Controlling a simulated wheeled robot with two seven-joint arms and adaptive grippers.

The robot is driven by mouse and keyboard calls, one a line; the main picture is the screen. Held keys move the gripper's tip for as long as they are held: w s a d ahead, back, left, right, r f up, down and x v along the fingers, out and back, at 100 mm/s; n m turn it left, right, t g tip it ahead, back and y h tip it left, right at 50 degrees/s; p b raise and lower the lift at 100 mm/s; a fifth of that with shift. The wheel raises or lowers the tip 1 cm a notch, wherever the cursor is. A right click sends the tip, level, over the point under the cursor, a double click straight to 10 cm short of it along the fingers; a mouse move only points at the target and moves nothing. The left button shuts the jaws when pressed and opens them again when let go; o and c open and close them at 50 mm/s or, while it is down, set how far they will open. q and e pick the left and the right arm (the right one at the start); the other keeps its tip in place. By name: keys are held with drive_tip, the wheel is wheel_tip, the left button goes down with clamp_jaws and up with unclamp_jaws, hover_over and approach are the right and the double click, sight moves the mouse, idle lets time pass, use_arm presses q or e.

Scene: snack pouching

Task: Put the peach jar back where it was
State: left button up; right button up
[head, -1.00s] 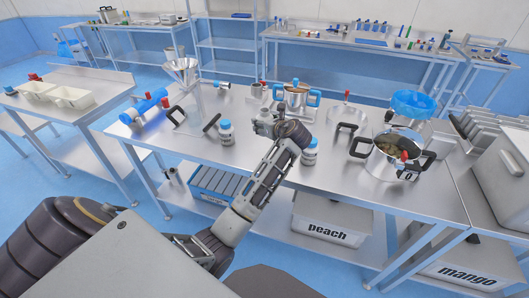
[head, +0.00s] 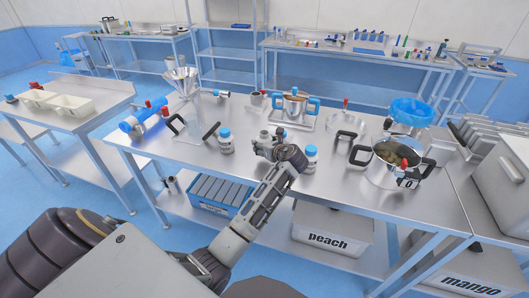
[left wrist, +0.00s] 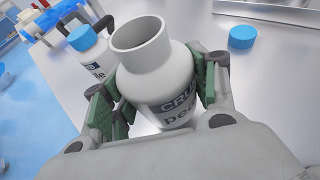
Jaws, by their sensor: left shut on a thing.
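My left gripper (head: 266,140) is shut on the peach jar, an open white jar (left wrist: 152,80) with no lid on. In the left wrist view the green pads of the gripper (left wrist: 158,88) press on both sides of the jar. In the head view the gripper and forearm hide most of it, and I cannot tell whether its base touches the steel table (head: 255,180). A loose blue lid (left wrist: 242,37) lies on the table to the right. My right gripper is not in view.
A blue-capped bottle (head: 226,144) stands left of the gripper and another (head: 311,160) close on its right. A funnel stand (head: 182,80) is at back left.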

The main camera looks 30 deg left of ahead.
use_arm(q)
drive_tip(key=shift+f, duration=1.85)
drive_tip(key=o, duration=1.2)
drive_tip(key=shift+f, duration=0.1)
drive_tip(key=shift+s+d+r, duration=0.3)
drive_tip(key=shift+d+r, duration=0.05)
drive_tip(key=shift+d, duration=0.2)
drive_tip(key=v, duration=1)
drive_tip(key=shift+s+d+r, duration=0.15)
drive_tip(key=shift+s+d, duration=0.05)
drive_tip(key=shift+d, duration=0.1)
